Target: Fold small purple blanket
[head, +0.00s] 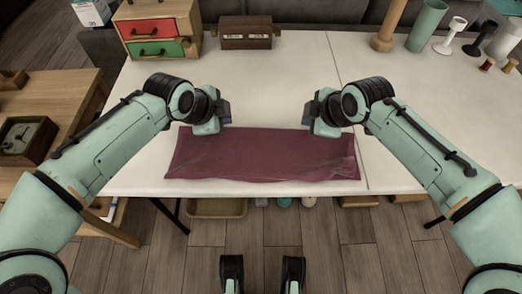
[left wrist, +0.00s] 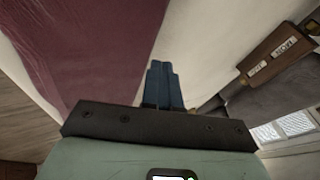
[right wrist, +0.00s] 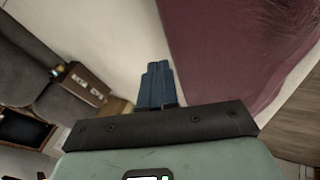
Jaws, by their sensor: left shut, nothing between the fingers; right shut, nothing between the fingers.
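The purple blanket (head: 262,156) lies on the white table as a long, flat band along the front edge, with slight wrinkles. It also shows in the left wrist view (left wrist: 85,45) and in the right wrist view (right wrist: 240,50). My left gripper (head: 208,126) is at the blanket's far left edge, shut and empty; its blue fingers are together in the left wrist view (left wrist: 163,85). My right gripper (head: 325,127) is at the far right edge, also shut and empty, with its fingers together in the right wrist view (right wrist: 155,85). I cannot tell whether either one touches the cloth.
The white table (head: 270,80) is clear behind the blanket. A small drawer chest (head: 155,32) and a wooden box (head: 246,32) stand at the back. A green cylinder (head: 426,25) and a wooden post (head: 389,25) stand back right. A side table (head: 50,110) is at the left.

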